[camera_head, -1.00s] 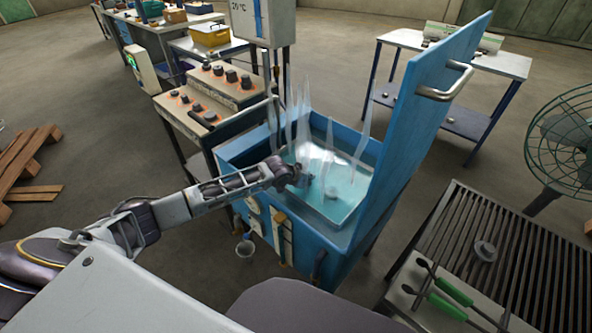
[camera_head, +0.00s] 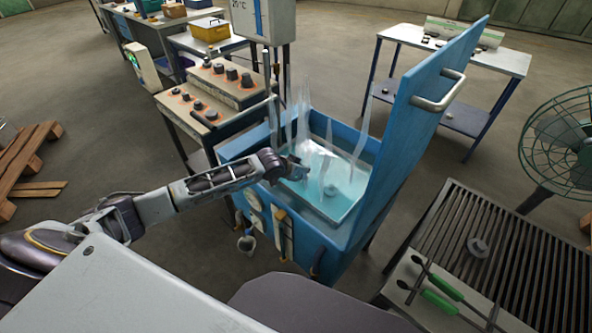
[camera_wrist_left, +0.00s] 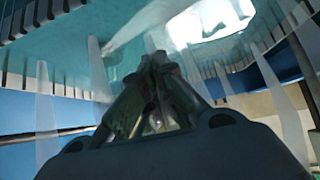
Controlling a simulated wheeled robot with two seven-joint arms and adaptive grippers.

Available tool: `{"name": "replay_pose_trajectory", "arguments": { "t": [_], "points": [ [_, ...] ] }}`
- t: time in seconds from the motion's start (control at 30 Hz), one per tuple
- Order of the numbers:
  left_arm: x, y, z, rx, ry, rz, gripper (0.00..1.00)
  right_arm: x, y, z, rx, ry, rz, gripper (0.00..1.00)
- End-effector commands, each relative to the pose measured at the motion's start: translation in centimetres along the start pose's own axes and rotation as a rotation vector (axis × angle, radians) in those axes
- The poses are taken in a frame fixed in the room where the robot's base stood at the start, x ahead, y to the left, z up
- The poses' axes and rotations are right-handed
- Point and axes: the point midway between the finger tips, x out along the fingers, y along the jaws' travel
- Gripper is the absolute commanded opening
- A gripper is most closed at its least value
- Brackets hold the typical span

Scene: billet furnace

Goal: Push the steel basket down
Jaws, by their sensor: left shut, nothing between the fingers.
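The blue tank (camera_head: 345,235) stands open with its lid (camera_head: 437,100) raised, holding steaming turquoise liquid (camera_head: 325,195). I cannot clearly make out the steel basket; a pale blurred patch shows in the liquid, and what it is I cannot tell. My left gripper (camera_head: 299,170) reaches over the tank's left rim, above the liquid. In the left wrist view the left gripper (camera_wrist_left: 158,62) has its fingers together and empty, with the liquid (camera_wrist_left: 75,50) and dark slotted strips beyond. Whether it touches anything is hidden. My right gripper is out of view.
A control desk (camera_head: 215,88) stands close behind the tank's left side. A slatted grill table (camera_head: 505,250) with green-handled tongs (camera_head: 440,303) is at the right. A fan (camera_head: 560,145) and a white-topped table (camera_head: 460,55) stand further off. A wooden pallet (camera_head: 25,165) lies left.

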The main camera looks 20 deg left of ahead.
Motion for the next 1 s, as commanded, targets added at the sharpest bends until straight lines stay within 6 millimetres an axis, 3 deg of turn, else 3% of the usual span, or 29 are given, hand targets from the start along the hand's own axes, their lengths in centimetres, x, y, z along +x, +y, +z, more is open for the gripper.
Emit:
{"name": "replay_pose_trajectory", "arguments": {
  "t": [0.5, 1.0],
  "points": [
    [-4.8, 0.0, 0.1, 0.0, -0.002, 0.0, 0.0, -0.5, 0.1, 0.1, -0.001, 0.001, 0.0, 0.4],
    [-5.4, 0.0, 0.0, 0.0, -0.001, 0.0, 0.0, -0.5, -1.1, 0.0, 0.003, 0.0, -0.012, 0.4]
  ]
}}
